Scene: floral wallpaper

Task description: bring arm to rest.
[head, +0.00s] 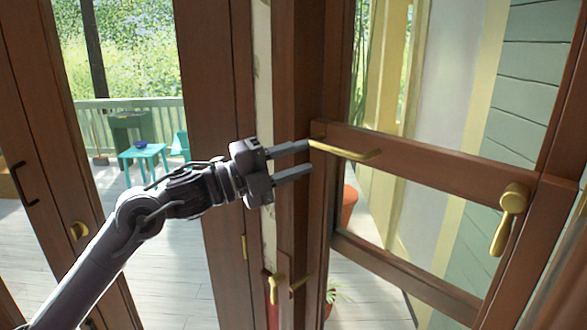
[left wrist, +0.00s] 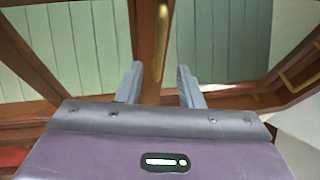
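My left gripper (head: 292,160) reaches in from the left in the head view, its two fingers spread apart with nothing between them. It is beside the brown door frame, with the fingertips near the near end of a brass bar handle (head: 345,152) on the open glazed door (head: 430,165). I cannot tell whether a fingertip touches the handle. In the left wrist view the open fingers (left wrist: 160,85) show, with a brass handle (left wrist: 160,42) upright beyond the gap between them. My right gripper is not in view.
A brass lever (head: 510,215) is on the door's right side. Another brass lever (head: 275,287) is low on the frame near the middle. A wooden deck with a teal table (head: 143,153) and a green railing lies outside. A terracotta pot (head: 349,205) stands behind the door.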

